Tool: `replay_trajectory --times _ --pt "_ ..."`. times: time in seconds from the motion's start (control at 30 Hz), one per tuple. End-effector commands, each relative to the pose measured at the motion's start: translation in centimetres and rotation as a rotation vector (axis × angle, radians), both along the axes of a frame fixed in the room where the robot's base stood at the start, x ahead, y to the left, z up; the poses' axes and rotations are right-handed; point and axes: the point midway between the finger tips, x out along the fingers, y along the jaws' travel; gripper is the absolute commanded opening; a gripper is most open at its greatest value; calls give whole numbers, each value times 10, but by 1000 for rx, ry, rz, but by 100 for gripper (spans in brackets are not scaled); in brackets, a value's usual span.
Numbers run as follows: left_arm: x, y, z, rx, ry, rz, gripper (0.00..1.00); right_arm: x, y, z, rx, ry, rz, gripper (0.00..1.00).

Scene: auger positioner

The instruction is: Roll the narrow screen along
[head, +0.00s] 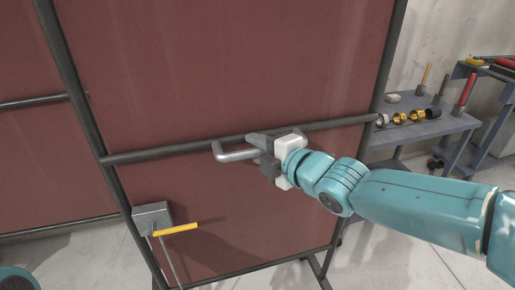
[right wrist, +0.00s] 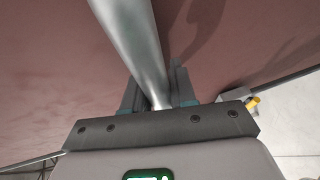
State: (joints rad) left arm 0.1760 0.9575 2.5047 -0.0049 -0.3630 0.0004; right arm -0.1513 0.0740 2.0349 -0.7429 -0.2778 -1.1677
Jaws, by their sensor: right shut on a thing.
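The narrow screen (head: 230,75) is a dark red panel in a dark tube frame and stands upright in front of me. A grey metal handle (head: 236,155) sits on its horizontal crossbar. My right gripper (head: 262,150) is shut on this handle, with the arm coming in from the right. In the right wrist view the handle's bar (right wrist: 135,45) runs down between the fingers. A grey box with a yellow lever (head: 175,229) is at the screen's lower left. My left gripper does not show.
Another red panel (head: 35,60) stands at the left. At the right, a grey bench (head: 425,128) holds several gold and dark round parts and upright tools. A second bench with tools stands behind it. Pale concrete floor (head: 400,255) is open at the lower right.

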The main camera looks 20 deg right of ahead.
Motion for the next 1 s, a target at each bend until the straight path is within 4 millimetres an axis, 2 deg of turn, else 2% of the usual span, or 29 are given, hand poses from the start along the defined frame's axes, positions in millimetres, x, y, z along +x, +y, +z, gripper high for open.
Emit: replay_trajectory --times 0.17,0.2,0.23,0.53,0.63,0.77,1.0 --pt "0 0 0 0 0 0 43 1 -2 1 0 -3 -4 0" --pt "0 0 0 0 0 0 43 1 -2 1 0 -3 -4 36" --pt "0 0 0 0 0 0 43 1 -2 2 0 -3 -4 45" --pt "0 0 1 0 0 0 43 -2 -1 2 1 -3 -2 46" --pt "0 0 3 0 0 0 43 -9 -5 4 0 -4 -2 46" --pt "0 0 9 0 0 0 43 -32 -15 11 1 -5 -4 46" --pt "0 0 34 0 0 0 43 -89 -43 26 0 -5 -7 46"
